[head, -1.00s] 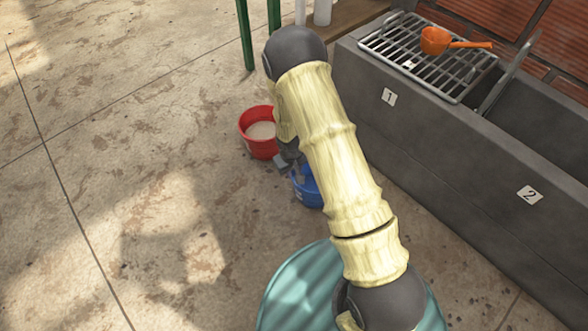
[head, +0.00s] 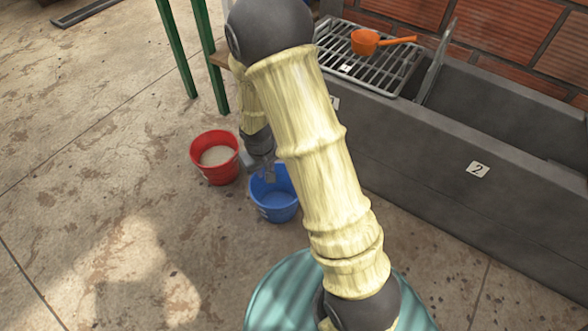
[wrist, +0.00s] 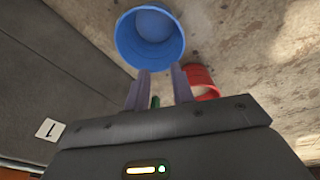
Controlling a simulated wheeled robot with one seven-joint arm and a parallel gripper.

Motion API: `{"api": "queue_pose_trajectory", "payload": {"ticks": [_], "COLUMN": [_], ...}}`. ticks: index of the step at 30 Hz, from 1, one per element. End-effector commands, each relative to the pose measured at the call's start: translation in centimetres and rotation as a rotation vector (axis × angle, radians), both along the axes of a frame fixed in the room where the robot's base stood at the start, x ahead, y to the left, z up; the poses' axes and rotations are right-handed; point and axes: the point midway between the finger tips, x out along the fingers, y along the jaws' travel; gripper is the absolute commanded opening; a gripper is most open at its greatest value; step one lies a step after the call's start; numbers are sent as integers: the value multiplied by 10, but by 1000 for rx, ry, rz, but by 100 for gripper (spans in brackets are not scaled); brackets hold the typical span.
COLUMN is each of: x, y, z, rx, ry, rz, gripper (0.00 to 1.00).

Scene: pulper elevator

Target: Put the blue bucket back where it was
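The blue bucket (head: 273,205) stands upright on the floor, between the red bucket (head: 214,169) and the grey trough. In the wrist view the blue bucket (wrist: 148,40) lies just beyond my fingertips (wrist: 157,72). The fingers are apart with nothing visible between them. I cannot tell whether they touch the rim. The inside of the blue bucket looks empty.
The red bucket holds pale material. The grey trough (head: 430,150) runs along the right, with a metal grate (head: 375,62) and an orange scoop (head: 366,42) on top. A teal drum (head: 290,300) is close in front. Open floor lies to the left.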

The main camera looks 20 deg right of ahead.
Motion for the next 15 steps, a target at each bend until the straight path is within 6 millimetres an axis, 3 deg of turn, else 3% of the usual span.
{"api": "queue_pose_trajectory", "payload": {"ticks": [1,6,15], "x": [-8,-40,-111], "y": [-7,-24,-43], "z": [20,69,133], "rx": [8,31,85], "ry": [-11,-28,-57], "rz": [-24,-85,-178], "gripper": [24,24,24]}}
